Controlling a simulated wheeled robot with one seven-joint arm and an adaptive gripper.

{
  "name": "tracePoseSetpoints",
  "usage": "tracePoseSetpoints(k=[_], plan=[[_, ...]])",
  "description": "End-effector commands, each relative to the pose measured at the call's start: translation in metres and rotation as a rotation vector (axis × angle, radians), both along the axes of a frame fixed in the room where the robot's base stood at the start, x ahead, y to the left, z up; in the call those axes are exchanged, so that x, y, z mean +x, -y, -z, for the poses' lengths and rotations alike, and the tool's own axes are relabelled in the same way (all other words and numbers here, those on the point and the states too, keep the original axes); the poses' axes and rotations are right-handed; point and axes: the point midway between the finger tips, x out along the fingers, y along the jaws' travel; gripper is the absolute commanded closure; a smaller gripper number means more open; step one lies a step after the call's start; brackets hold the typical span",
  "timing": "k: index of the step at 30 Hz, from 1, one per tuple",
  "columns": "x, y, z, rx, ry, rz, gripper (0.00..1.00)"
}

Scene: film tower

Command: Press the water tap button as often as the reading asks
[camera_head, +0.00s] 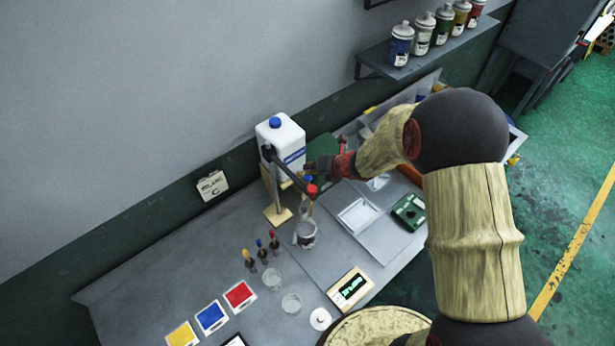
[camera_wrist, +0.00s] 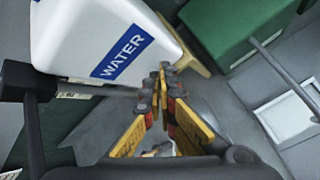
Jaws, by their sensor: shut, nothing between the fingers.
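The white water container (camera_head: 285,137) has a blue cap and stands on a wooden stand against the wall. Its label reads WATER in the wrist view (camera_wrist: 122,52). A dark tap arm reaches out from it, with a red button (camera_head: 311,190) at its end. My gripper (camera_head: 309,170) is shut and empty, close beside the tap; I cannot tell whether it touches the button. In the wrist view the fingertips (camera_wrist: 165,72) meet beside the container. A glass beaker (camera_head: 306,236) stands below the tap. A small display (camera_head: 350,287) glows, but its reading is too small to read.
Blue, yellow and red cards (camera_head: 210,318) lie at the front left. Small droppers (camera_head: 262,251) and empty glasses (camera_head: 272,279) stand near the beaker. A green device (camera_head: 409,211) sits to the right. A shelf (camera_head: 410,66) holds several jars.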

Motion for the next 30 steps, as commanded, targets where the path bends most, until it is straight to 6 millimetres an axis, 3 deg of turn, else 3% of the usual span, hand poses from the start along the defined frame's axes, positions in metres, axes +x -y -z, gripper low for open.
tracePoseSetpoints(k=[30], plan=[[0.0, 0.0, 0.011, 0.0, 0.0, 0.0, 1.0]])
